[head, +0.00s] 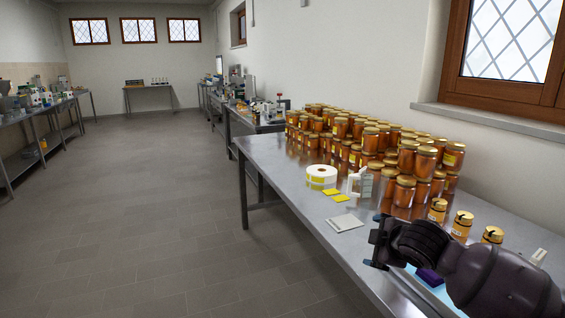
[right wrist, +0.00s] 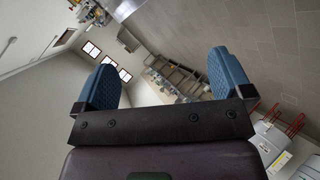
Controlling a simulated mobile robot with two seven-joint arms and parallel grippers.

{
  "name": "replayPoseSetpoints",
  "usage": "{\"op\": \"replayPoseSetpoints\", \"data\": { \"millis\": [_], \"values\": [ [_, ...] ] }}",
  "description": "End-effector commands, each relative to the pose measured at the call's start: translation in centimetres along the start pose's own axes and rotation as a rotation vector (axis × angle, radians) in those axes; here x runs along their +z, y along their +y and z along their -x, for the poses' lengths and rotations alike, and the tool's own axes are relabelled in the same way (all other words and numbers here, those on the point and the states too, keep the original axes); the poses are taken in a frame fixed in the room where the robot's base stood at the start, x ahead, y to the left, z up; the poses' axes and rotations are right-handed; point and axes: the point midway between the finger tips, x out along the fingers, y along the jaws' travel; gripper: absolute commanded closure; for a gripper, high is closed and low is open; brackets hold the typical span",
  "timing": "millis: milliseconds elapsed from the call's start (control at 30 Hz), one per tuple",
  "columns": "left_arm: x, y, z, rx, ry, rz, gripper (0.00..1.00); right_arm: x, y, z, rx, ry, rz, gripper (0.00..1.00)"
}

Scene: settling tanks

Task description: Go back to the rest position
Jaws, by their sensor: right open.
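My right gripper (head: 375,242) is over the front part of the steel table at the lower right of the head view, its arm coming in from the right edge. In the right wrist view its two blue fingers stand wide apart with nothing between them (right wrist: 163,72), so it is open and empty. That view looks out over the room, tilted. My left gripper is not in view. My right arm hides part of the table's near end, including most of a blue and purple item (head: 430,277).
The steel table (head: 285,183) carries many stacked amber jars (head: 370,135), a label roll (head: 321,177), yellow labels (head: 335,195), a white card (head: 344,223) and small gold-lidded jars (head: 462,225) close to my right arm. The tiled floor (head: 150,220) at left is clear.

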Motion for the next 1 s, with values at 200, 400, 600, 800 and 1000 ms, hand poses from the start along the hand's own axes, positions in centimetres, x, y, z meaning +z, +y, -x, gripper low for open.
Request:
{"op": "replayPoseSetpoints", "data": {
  "millis": [200,400,600,800,1000],
  "values": [
    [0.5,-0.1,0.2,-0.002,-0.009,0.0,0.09,-1.5,-5.7,0.0,0.092,0.226,-0.309,0.03],
    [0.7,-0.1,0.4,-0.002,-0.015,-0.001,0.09,-0.2,-10.6,1.1,0.146,0.331,-0.544,0.03],
    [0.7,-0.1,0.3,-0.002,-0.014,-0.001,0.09,2.7,-15.9,2.8,0.193,0.35,-0.735,0.03],
    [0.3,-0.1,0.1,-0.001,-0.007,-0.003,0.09,6.8,-22.0,5.0,0.231,0.282,-0.878,0.03],
    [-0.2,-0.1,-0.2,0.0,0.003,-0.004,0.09,11.4,-29.5,8.0,0.233,0.13,-1.005,0.03]
  ]
}}
